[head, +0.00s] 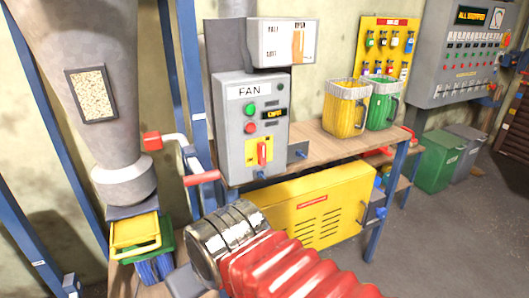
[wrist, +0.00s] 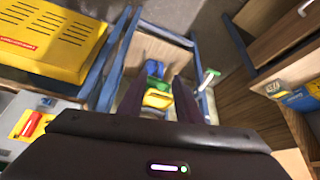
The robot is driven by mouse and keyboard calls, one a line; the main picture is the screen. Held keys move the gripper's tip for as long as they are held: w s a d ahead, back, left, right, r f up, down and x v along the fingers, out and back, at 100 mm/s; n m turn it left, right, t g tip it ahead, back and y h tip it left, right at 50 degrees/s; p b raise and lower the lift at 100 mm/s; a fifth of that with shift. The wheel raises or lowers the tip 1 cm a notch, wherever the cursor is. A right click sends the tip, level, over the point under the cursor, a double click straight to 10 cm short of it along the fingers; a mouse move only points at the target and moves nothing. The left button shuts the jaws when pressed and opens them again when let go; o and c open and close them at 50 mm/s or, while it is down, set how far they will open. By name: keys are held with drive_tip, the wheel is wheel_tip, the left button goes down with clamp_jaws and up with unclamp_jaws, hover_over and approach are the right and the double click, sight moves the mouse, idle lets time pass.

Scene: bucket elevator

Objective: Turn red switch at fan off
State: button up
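The grey FAN box (head: 233,163) hangs on the wall at the middle of the head view. Its red switch (head: 263,152) sits on a yellow plate low on the box front, with the handle upright. The red switch also shows at the left edge of the wrist view (wrist: 32,124). An amber display (head: 274,114) is lit above it, beside a green and a red button. My gripper (wrist: 158,72) has its two dark fingers apart, with nothing held between them. It is off to the side of the switch, not touching it. My fingers cannot be made out in the head view.
A yellow louvred unit (head: 312,212) stands under the wooden bench (head: 330,147). Yellow (head: 344,108) and green (head: 382,103) buckets stand on the bench. A red-handled lever (head: 203,177) sticks out left of the FAN box. A hopper (head: 95,95) with a blue frame stands left.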

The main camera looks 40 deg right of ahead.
drive_tip(key=shift+o, duration=0.7)
drive_tip(key=shift+w+d, duration=0.25)
drive_tip(key=shift+w, duration=0.05)
drive_tip(key=m+t+h, duration=0.3)
drive_tip(key=t+h, duration=0.2)
drive_tip(key=t, duration=0.6)
approach(263, 151)
drive_tip(key=v, duration=0.4)
drive_tip(key=shift+s+f+t, duration=0.35)
drive_tip(key=shift+t, duration=0.05)
drive_tip(key=shift+w+d, duration=0.1)
drive_tip(key=x, duration=1.3)
drive_tip(key=shift+w, duration=0.35)
